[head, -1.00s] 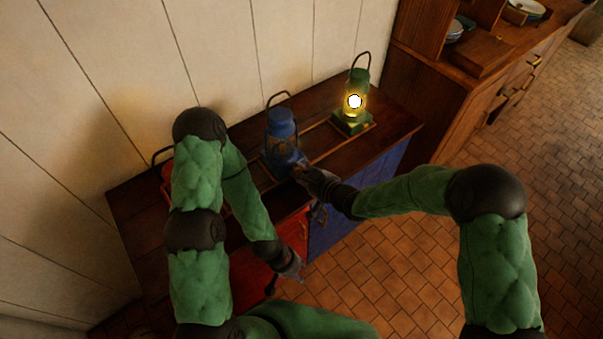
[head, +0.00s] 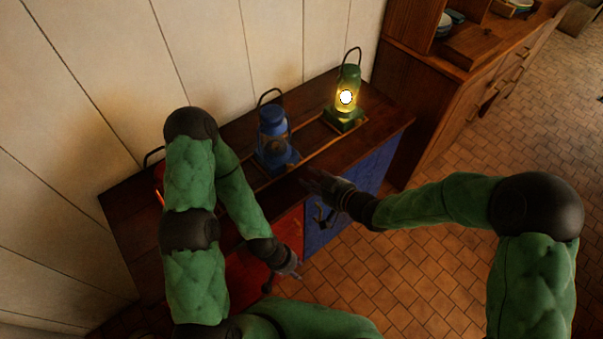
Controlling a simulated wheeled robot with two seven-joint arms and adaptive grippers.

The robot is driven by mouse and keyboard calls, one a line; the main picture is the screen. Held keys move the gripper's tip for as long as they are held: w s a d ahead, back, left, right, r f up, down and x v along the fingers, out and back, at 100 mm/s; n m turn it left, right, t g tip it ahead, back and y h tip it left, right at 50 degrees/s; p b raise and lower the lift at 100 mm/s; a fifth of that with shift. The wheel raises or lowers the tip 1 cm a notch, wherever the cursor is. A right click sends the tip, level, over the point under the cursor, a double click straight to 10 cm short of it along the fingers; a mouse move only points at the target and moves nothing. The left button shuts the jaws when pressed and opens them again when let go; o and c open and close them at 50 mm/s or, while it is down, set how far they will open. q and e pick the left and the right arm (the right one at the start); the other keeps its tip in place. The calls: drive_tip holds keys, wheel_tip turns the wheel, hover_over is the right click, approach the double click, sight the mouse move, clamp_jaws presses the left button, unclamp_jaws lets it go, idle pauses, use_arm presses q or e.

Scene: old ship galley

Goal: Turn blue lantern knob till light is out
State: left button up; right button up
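The blue lantern (head: 272,124) stands upright on the dark wooden cabinet top, its handle raised. Its glass looks dark, with no bright flame like the one in the green lantern. Its knob is too small to make out. My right gripper (head: 308,180) is to the right of and nearer than the blue lantern, by the cabinet's front edge, apart from it. Its fingers are too small and dark to tell open from shut. My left gripper (head: 294,268) hangs low in front of the red cabinet door, away from the lanterns; its opening is also unclear.
A lit green lantern (head: 344,112) stands to the right on the cabinet top (head: 387,120). A red lantern (head: 159,174) at the left is mostly hidden by my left arm. A wooden dresser (head: 428,95) stands at the right. Tiled floor is open at the right.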

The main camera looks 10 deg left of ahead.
drive_tip(key=shift+v, duration=2.1)
drive_tip(key=d+f+m+h, duration=0.35)
drive_tip(key=d+f, duration=0.25)
drive_tip(key=f, duration=0.4)
drive_tip(key=s+d+f+m+g+h, duration=0.2)
drive_tip(key=s+d+f+m+g, duration=0.1)
drive_tip(key=s+f, duration=0.5)
drive_tip(key=s+d+f+m+g+h, duration=0.1)
drive_tip(key=s+d+f+m+g, duration=0.3)
drive_tip(key=s+f, duration=0.4)
drive_tip(key=shift+s+d+f+m+h, duration=0.35)
drive_tip(key=shift+d+f+m, duration=0.15)
drive_tip(key=shift+d, duration=0.5)
